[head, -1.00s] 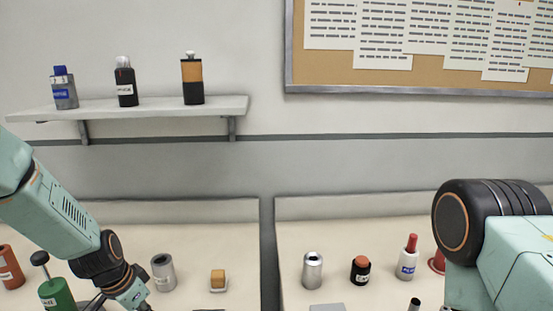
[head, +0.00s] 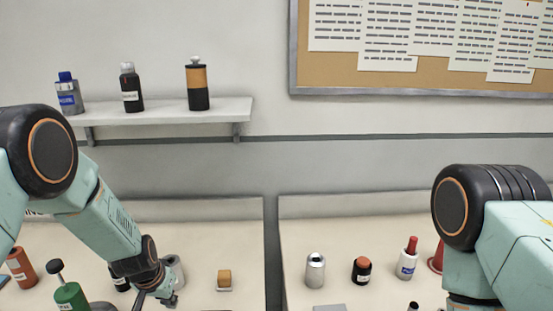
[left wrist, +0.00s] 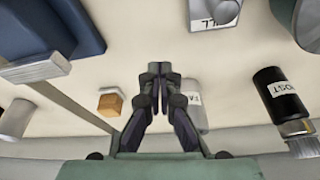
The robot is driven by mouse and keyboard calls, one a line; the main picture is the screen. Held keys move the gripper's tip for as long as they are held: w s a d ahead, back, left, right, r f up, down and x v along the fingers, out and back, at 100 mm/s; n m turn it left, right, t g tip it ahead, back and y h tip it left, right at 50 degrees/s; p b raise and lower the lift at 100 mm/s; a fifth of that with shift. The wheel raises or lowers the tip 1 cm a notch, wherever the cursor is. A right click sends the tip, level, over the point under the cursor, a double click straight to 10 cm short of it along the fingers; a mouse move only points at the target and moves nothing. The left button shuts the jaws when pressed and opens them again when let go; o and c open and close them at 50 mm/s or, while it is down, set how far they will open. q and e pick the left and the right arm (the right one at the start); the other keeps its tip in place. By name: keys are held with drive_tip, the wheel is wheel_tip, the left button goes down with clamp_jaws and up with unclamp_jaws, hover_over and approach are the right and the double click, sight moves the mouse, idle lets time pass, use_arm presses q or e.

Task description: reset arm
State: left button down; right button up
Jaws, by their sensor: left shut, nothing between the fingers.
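My left arm reaches down from the left in the head view. Its gripper (head: 170,298) is over the left table, just in front of a grey cylinder (head: 177,268) that it partly hides. In the left wrist view the two fingers (left wrist: 160,70) are together with nothing between them. The grey cylinder (left wrist: 195,112) shows beside and behind them there. My right arm shows at the right edge of the head view, but its gripper is out of the picture.
Near the left gripper stand a green bottle (head: 70,296), a red-brown can (head: 20,266) and a wooden block (head: 224,277). The right table holds a silver can (head: 315,271), a dark jar (head: 361,270) and a white bottle (head: 406,265). A wall shelf (head: 160,112) carries three bottles.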

use_arm(q)
drive_tip(key=p+v, duration=0.2)
drive_tip(key=v, duration=0.6)
drive_tip(key=shift+s+r, duration=0.15)
